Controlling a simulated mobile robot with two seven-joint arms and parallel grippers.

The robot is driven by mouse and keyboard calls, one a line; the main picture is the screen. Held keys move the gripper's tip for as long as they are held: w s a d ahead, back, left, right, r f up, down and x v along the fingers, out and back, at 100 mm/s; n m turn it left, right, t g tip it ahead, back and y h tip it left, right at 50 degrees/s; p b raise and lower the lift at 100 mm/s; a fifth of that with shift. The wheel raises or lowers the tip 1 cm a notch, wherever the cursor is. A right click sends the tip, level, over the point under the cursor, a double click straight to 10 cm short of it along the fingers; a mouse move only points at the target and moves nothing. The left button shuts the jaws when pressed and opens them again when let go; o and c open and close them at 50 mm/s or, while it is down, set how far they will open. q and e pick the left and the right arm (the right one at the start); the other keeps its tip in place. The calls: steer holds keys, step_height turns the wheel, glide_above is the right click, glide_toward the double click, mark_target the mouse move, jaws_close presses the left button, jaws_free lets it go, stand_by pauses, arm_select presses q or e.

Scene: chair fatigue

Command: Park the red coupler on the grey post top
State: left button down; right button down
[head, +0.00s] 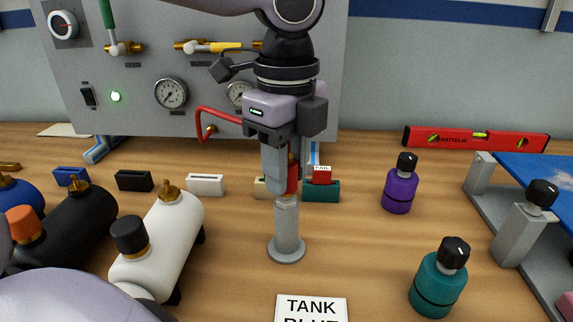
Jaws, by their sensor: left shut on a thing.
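My left gripper (281,186) comes down from above at the middle of the head view. It is shut on the red coupler (293,176), which shows only as a red strip beside and behind the fingers. The grey post (287,228) stands upright on a round base directly below the fingers. The fingertips and the coupler are at the post top, which they partly hide. I cannot tell whether the coupler touches the post. My right gripper is not in view.
White (170,238) and black (80,225) tanks lie at the left. Purple (400,185) and teal (440,280) bottles stand at the right. Small coloured blocks line the back, before a gauge panel (130,70).

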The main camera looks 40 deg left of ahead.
arm_select(q)
steer(key=shift+f+b, duration=0.5)
steer(key=shift+b, duration=0.05)
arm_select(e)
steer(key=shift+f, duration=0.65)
arm_select(q)
steer(key=c, duration=0.7)
jaws_free()
step_height(320, 180, up, 6)
steer(key=shift+p, duration=0.4)
steer(key=shift+r, duration=0.6)
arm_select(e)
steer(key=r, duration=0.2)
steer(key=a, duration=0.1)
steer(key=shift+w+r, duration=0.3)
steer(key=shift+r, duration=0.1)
